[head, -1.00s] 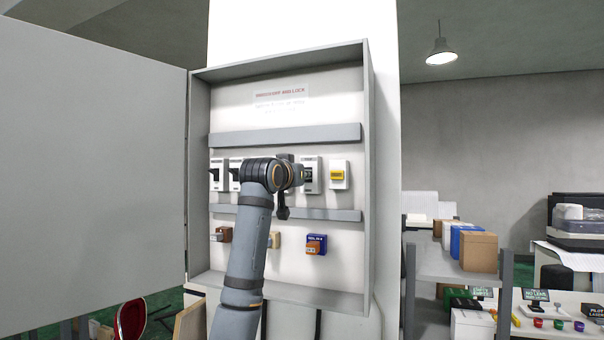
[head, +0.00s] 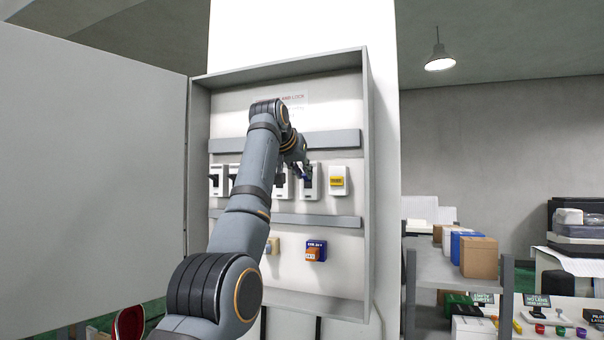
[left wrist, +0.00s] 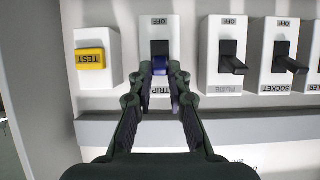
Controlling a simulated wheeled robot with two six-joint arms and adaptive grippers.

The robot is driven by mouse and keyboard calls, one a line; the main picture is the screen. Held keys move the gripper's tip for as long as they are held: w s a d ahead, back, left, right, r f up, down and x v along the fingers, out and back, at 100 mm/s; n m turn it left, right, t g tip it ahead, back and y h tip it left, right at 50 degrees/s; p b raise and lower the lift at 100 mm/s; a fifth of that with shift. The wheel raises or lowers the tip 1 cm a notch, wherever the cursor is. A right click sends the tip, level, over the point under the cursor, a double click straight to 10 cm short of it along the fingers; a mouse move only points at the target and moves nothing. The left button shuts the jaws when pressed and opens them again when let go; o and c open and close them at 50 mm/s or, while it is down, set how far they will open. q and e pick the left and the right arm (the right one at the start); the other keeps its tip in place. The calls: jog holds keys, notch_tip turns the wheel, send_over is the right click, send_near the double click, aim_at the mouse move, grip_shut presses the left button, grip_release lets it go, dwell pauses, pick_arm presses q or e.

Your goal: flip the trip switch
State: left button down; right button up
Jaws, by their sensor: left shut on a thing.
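The trip switch (head: 311,184) is a white module with a dark slot, beside the test module in the open wall cabinet. In the left wrist view, which is upside down, the trip switch (left wrist: 151,30) has "OFF" at the top and "TRIP" at the bottom. A blue lever piece (left wrist: 160,67) shows between my fingertips. My left gripper (left wrist: 161,75) is shut on that lever. In the head view my left gripper (head: 304,170) reaches down to the switch, partly hidden by its wrist. The fingers hide part of the switch face. My right gripper is not in view.
The test module with its yellow button (head: 337,182) is close beside the trip switch. The cabinet door (head: 90,170) is swung open to the left. Grey rails (head: 335,219) cross the panel.

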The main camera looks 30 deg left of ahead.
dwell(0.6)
pick_arm(q)
jog(key=c, duration=1.3)
grip_release()
jog(key=shift+w, duration=0.15)
jog(key=v, duration=1.2)
jog(key=shift+r, duration=0.15)
jog(key=shift+w, duration=0.15)
